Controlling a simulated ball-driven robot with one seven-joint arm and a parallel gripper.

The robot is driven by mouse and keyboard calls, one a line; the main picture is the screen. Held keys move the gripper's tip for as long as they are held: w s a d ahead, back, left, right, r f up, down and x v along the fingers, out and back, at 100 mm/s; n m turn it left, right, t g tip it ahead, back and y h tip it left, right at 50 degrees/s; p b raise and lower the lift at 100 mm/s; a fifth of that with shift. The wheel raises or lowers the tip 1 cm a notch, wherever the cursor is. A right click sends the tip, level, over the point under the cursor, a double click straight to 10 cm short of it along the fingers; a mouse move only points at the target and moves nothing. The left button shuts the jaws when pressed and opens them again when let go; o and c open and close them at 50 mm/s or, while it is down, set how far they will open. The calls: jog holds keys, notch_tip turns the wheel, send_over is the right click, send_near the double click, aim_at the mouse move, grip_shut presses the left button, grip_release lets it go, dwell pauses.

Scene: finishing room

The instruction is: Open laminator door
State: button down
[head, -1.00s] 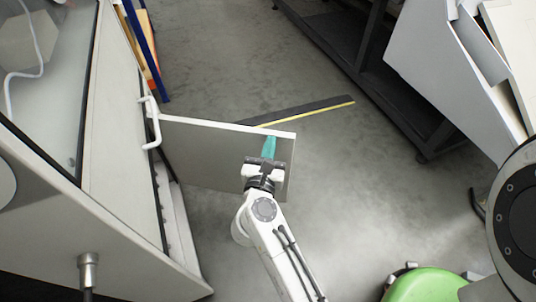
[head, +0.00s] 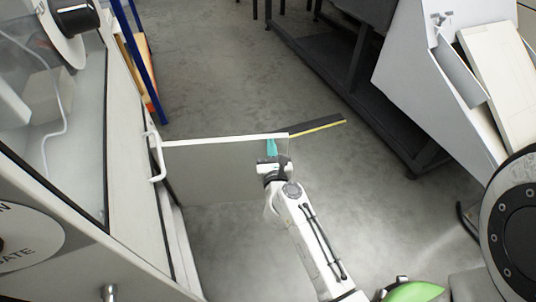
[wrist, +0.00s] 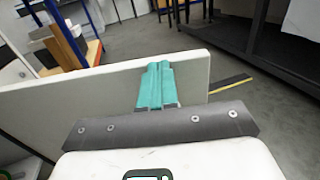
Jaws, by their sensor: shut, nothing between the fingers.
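The laminator (head: 125,190) is the large pale machine at the left of the head view. Its door (head: 215,172) is a flat grey-white panel, swung out from the machine into the room. A white handle (head: 154,158) is at the machine end of the panel. My gripper (head: 272,147) is at the panel's outer end, on the near face, with teal fingers. In the wrist view the shut fingers (wrist: 157,82) overlap the near face of the door (wrist: 75,95) just below its top edge, with nothing between them. Whether they touch it is unclear.
A black strip with a yellow edge (head: 317,128) lies on the floor beyond the door. A dark metal frame (head: 365,110) and a white machine (head: 425,75) stand at the right. A blue post (head: 138,60) stands behind the laminator. Open floor lies between.

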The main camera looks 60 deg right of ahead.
jog(key=w+d+n+t+y+b, duration=0.3)
jog(key=w+d+n+t+y, duration=0.3)
jog(key=w+d, duration=0.9)
jog(key=shift+w+d+n+y+b, duration=0.3)
jog(key=shift+w+n+y, duration=0.4)
jog(key=shift+w+y, duration=0.85)
jog(key=shift+s+y, duration=0.25)
jog(key=shift+s, duration=0.05)
